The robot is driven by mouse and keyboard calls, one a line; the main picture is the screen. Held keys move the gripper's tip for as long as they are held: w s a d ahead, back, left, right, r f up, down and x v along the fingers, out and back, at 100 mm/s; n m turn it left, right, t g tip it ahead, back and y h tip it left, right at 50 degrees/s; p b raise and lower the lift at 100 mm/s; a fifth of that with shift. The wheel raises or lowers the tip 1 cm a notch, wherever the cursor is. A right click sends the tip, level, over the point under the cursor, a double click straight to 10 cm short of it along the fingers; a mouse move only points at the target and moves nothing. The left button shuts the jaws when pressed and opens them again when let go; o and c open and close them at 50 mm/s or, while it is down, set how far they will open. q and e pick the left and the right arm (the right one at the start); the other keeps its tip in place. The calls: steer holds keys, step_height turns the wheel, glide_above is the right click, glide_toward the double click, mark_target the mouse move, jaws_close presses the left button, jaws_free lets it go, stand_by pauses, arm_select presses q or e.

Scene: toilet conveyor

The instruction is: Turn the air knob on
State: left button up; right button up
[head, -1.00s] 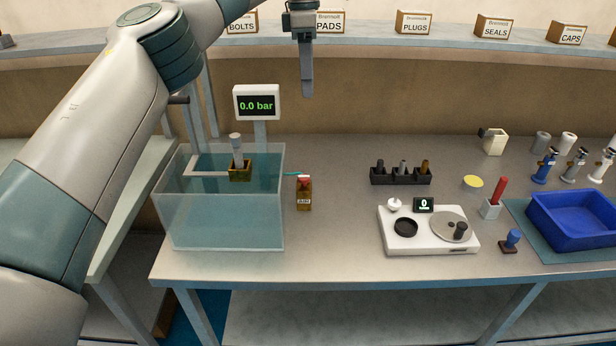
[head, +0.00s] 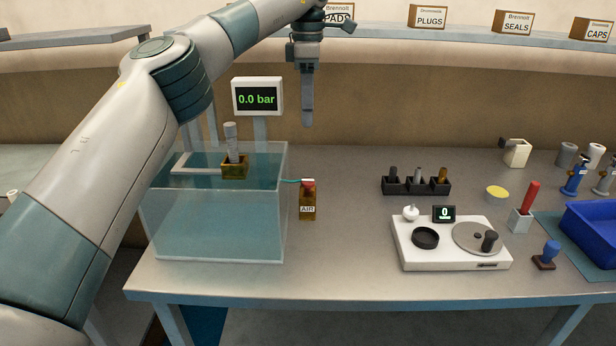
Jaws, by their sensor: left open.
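The air unit (head: 308,205) is a small brown block labelled AIR, standing on the table just right of the water tank. Its knob (head: 308,183) on top is red with a pale upper part, and a thin teal tube runs from it to the tank. The gauge display (head: 257,97) behind reads 0.0 bar. My left gripper (head: 308,124) is above and behind the air unit, pointing down, open, with nothing seen in it. Its fingers overlap in this view. My right gripper is not in view.
The clear water tank (head: 215,225) holds a brown fixture (head: 235,170) with a grey cylinder upright in it. To the right are a black rack (head: 415,187), a white device reading 0 (head: 450,257), and a blue bin (head: 597,235). The table between the air unit and the white device is clear.

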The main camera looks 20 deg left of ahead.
mark_target(308, 180)
arm_select(q)
step_height(308, 180, down, 17)
steer(key=shift+f, duration=0.2)
stand_by(0.7)
steer(key=shift+c, duration=0.7)
steer(key=c, duration=0.9)
